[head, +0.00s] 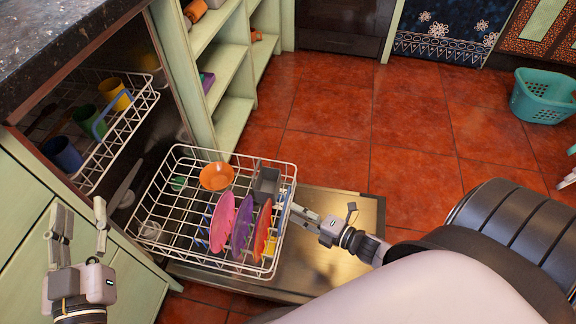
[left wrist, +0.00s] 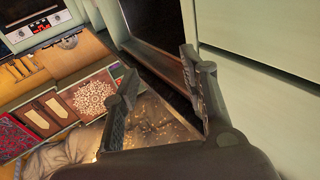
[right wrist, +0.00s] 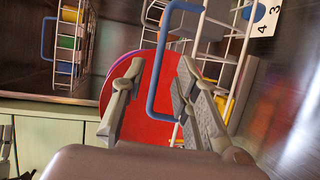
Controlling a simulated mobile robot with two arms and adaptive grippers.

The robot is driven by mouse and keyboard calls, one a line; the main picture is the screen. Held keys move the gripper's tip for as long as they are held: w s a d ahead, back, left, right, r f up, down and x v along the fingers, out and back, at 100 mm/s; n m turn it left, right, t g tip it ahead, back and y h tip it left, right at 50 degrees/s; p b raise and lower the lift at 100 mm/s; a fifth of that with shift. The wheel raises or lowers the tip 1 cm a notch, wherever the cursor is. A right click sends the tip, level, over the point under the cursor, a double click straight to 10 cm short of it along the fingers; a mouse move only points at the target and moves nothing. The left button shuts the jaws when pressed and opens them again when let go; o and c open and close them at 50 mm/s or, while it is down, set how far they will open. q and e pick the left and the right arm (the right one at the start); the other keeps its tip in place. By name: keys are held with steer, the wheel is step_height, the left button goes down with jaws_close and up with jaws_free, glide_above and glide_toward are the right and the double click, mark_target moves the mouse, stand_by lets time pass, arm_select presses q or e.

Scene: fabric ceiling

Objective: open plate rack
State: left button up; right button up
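The plate rack (head: 158,205) is the white wire lower rack of the dishwasher. It stands out over the lowered door (head: 325,270) and holds pink, purple and red plates, an orange bowl (head: 216,176) and a grey cutlery basket (head: 266,184). My right gripper (head: 302,213) is at the rack's right end. In the right wrist view its fingers are apart, with the rack's blue handle (right wrist: 155,85) between them; contact cannot be told. My left gripper (head: 82,225) is open and empty, left of the rack in front of the green cabinet.
The upper rack (head: 135,118) with cups, inside the dishwasher, has a blue handle too. A dark countertop (head: 60,45) overhangs at top left. Green shelves (head: 215,75) stand behind. Red tiled floor (head: 420,150) is free, with a teal basket (head: 545,97) far right.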

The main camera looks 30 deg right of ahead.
steer(key=v, duration=0.6)
steer(key=shift+s, duration=0.35)
steer(key=shift+d+r, duration=0.1)
steer(key=shift+d, duration=0.05)
